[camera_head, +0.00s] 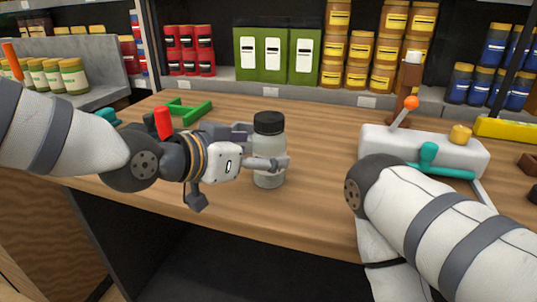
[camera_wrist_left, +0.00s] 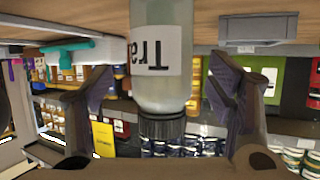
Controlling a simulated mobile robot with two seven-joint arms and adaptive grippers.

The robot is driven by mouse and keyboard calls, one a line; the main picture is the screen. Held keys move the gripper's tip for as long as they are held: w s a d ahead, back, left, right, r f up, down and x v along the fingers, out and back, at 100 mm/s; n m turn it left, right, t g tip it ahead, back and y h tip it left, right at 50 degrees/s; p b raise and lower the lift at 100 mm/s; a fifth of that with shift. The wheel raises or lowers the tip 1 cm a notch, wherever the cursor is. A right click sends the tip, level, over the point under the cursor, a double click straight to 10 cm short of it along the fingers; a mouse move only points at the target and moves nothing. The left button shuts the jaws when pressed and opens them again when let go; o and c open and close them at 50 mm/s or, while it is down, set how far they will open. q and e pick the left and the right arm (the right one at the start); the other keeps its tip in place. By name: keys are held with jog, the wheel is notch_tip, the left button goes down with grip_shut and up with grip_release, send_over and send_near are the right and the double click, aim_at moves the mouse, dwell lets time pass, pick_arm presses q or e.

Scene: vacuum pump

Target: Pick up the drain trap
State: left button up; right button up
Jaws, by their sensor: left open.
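The drain trap is a clear jar (camera_head: 268,178) with a black lid, standing upright on the wooden table near its front edge. In the left wrist view the jar (camera_wrist_left: 160,92) appears upside down, with a white label partly reading "Tra". In the head view one finger crosses in front of the jar. My right arm is at the lower right; its gripper does not show.
A white pump unit (camera_head: 400,144) with an orange-knobbed lever and teal parts stands to the right. A green frame (camera_head: 183,112) and a red-handled item (camera_head: 163,122) lie at the left. Shelves with jars and green boxes (camera_head: 273,54) stand behind the table (camera_head: 310,200).

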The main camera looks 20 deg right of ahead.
aim_at(269, 152)
pick_arm(q)
jog(key=x, duration=0.4)
jog(key=shift+a+f, duration=0.1)
jog(key=shift+f, duration=0.2)
jog(key=shift+r, duration=0.1)
jog(key=c, duration=1.4)
jog(key=shift+c, duration=0.2)
jog(key=shift+r, duration=0.1)
